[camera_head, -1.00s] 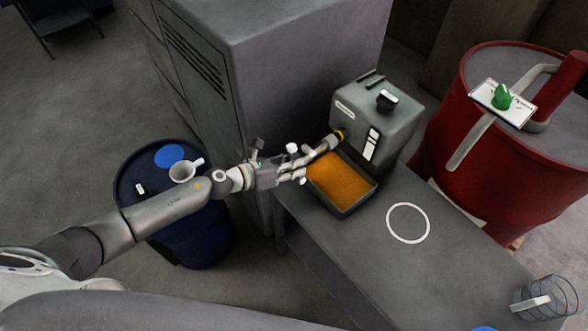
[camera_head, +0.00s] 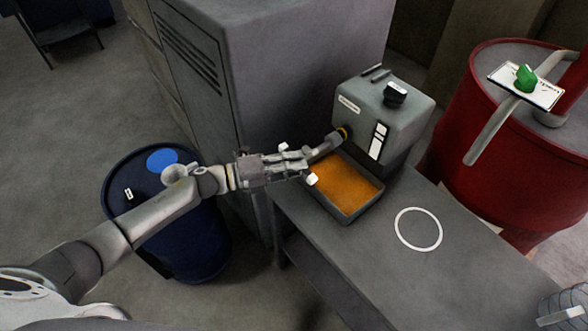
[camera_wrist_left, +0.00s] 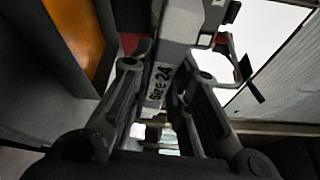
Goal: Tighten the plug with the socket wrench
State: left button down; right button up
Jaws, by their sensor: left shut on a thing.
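My left gripper (camera_head: 305,165) reaches in from the left, low at the side of a small grey engine block (camera_head: 405,115). It is shut on the socket wrench (camera_head: 326,147), a dark grey bar slanting up to the block. The wrench's far end meets the block at a yellow ring (camera_head: 344,133). The plug itself is hidden there. In the left wrist view my left gripper (camera_wrist_left: 165,75) has its fingers on either side of the wrench (camera_wrist_left: 158,85), whose label reads "Size 24". My right gripper is not in view.
A tray (camera_head: 346,218) of orange liquid sits on the grey bench (camera_head: 440,270) below the wrench. A tall grey cabinet (camera_head: 265,60) stands behind my left arm. A blue drum (camera_head: 200,250) and a red drum (camera_head: 470,130) flank the bench. Bench space inside the white circle (camera_head: 418,250) is clear.

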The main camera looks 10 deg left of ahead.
pick_arm(q)
jog(key=shift+n+h, duration=0.3)
jog(key=shift+n, duration=0.4)
jog(key=shift+r, duration=0.1)
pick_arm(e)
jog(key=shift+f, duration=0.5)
pick_arm(q)
jog(key=shift+w+b, duration=0.15)
jog(key=shift+b, duration=0.2)
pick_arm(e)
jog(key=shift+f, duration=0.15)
